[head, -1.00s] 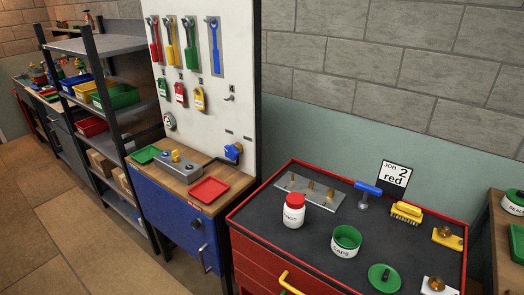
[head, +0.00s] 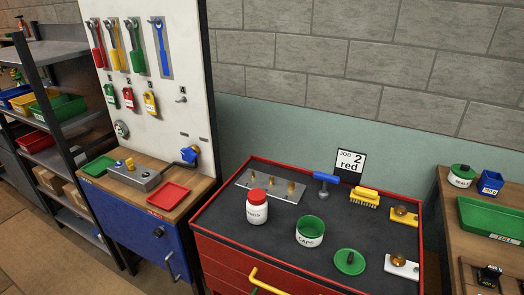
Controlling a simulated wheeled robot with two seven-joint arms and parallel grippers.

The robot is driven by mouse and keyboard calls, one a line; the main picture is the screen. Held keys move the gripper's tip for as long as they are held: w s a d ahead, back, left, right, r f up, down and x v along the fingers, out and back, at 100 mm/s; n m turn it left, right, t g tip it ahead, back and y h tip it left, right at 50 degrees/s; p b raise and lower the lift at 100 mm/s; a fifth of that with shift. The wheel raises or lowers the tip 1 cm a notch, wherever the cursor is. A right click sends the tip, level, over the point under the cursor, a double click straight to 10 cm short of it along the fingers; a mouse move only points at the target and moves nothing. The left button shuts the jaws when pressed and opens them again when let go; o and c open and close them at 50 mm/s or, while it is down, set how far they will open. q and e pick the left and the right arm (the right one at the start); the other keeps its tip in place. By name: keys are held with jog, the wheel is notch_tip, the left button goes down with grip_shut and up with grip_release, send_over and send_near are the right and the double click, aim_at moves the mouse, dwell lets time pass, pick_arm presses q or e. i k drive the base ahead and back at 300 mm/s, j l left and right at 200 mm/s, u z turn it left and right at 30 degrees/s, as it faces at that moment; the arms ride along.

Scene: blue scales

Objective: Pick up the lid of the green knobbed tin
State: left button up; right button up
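A green round lid with a dark knob (head: 349,262) lies on the dark top of the red cabinet. Beside it stands an open white and green tin marked CAPS (head: 310,238). A white tin marked SEALS (head: 458,182) stands on the wooden bench at the right. A green lid with a dark knob (head: 461,169) sits on this tin. Neither of my grippers is in view.
The red cabinet's top (head: 265,235) also holds a white jar with a red cap (head: 257,208), a blue-handled tool (head: 325,180) and a yellow brush (head: 364,197). A blue bin (head: 490,184) and a green tray (head: 492,220) are near the SEALS tin.

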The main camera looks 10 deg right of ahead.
aim_at(348, 261)
jog(key=z, duration=1.1)
